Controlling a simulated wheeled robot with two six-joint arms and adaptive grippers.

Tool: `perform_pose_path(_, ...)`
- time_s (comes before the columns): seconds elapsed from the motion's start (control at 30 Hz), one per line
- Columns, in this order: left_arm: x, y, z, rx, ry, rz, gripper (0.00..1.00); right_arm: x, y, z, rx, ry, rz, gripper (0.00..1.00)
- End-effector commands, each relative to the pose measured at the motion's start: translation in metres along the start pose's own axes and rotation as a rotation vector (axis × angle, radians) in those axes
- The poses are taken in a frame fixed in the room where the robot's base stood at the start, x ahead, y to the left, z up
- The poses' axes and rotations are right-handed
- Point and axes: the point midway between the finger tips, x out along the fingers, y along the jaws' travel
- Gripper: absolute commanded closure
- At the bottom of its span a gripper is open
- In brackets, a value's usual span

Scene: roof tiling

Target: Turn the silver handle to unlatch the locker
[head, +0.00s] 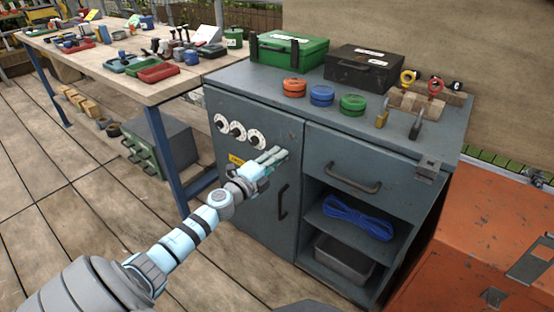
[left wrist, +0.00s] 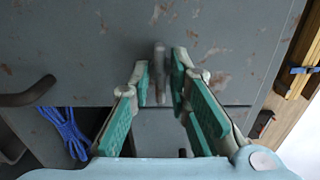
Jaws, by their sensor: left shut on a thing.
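The grey locker (head: 228,172) stands in the middle of the head view, its left door closed. The silver handle (left wrist: 160,60) shows in the left wrist view as a short upright bar between my green-padded fingers. In the head view it is hidden behind my gripper. My left gripper (head: 274,160) is at the upper right part of the left door, below and right of the dials. It also shows in the left wrist view (left wrist: 160,88), shut on the silver handle. My right gripper is not in view.
Three white dials (head: 237,129) and a black door handle (head: 282,202) are on the locker front. A drawer (head: 355,170) and open shelves with blue rope (head: 345,218) are to the right. Boxes and padlocks stand on top. An orange cabinet (head: 480,240) stands at right.

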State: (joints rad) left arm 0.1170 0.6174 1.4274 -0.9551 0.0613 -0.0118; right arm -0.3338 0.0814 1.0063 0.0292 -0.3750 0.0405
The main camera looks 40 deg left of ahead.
Motion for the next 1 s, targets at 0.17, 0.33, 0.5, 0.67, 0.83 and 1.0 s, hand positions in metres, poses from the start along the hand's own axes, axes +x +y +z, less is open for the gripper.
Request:
perform_pose_path(0.17, -0.0001, 0.0001, 0.0002, 0.010, -0.001, 0.000, 1.00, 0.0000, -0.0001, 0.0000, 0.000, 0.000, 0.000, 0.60)
perform_pose_path(0.33, -0.0001, 0.0001, 0.0003, 0.008, -0.001, 0.000, 0.72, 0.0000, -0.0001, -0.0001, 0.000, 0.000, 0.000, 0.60)
perform_pose_path(0.5, -0.0001, 0.0000, 0.0002, 0.007, -0.001, 0.000, 0.72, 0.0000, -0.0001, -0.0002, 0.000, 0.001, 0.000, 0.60)
perform_pose_path(0.67, 0.0000, 0.0000, 0.0001, 0.007, 0.000, 0.000, 0.72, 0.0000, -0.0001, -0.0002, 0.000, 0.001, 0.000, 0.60)
perform_pose_path(0.83, 0.0000, 0.0000, 0.0001, 0.007, 0.000, 0.000, 0.72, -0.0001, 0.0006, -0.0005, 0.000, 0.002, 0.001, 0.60)
perform_pose_path(1.0, -0.0007, 0.0000, 0.0010, 0.008, -0.002, 0.000, 0.72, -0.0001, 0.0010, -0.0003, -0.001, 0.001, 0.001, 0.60)
